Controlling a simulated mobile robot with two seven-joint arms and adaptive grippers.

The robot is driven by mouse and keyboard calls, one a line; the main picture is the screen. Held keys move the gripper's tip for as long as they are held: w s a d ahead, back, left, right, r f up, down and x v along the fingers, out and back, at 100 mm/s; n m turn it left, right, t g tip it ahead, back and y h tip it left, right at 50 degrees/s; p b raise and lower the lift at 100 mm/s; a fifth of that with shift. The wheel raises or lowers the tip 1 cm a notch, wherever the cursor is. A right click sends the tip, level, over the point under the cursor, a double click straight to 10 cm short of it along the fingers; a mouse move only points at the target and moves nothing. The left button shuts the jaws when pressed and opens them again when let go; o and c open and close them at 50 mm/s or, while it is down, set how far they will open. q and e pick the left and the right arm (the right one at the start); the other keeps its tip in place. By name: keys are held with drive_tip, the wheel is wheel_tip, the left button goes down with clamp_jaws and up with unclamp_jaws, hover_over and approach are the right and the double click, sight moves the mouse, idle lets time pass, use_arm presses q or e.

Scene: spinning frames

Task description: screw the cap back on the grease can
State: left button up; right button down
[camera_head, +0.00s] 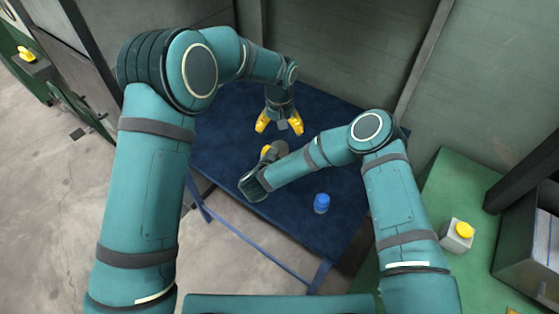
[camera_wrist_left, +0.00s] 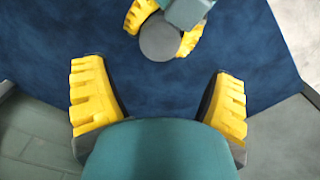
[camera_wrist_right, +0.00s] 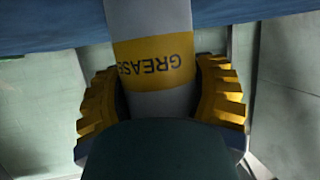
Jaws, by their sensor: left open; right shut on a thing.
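The grease can (camera_wrist_right: 158,62) is grey with a yellow band reading GREASE. It stands between my right gripper's yellow fingers (camera_wrist_right: 160,95), which are shut on it. In the head view the can (camera_head: 279,147) is partly hidden by my right gripper (camera_head: 268,154). The left wrist view shows its round, flat grey top (camera_wrist_left: 160,40); I cannot tell whether that is a cap. My left gripper (camera_head: 279,123) is open, empty and pointing down, behind the can and apart from it. Its two spread fingers (camera_wrist_left: 160,100) frame bare tabletop in the left wrist view. No separate cap is clearly identifiable.
The dark blue table (camera_head: 232,135) is mostly clear. A small blue cylinder (camera_head: 322,204) stands near its front right. A green bench (camera_head: 440,195) at the right bears a grey box with a yellow button (camera_head: 464,230). Grey wall panels stand close behind the table.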

sight(279, 147)
use_arm(q)
drive_tip(key=shift+r+n, duration=0.15)
drive_tip(key=shift+n, duration=1.15)
drive_tip(key=shift+f, duration=4)
drive_tip(key=c, duration=1.3)
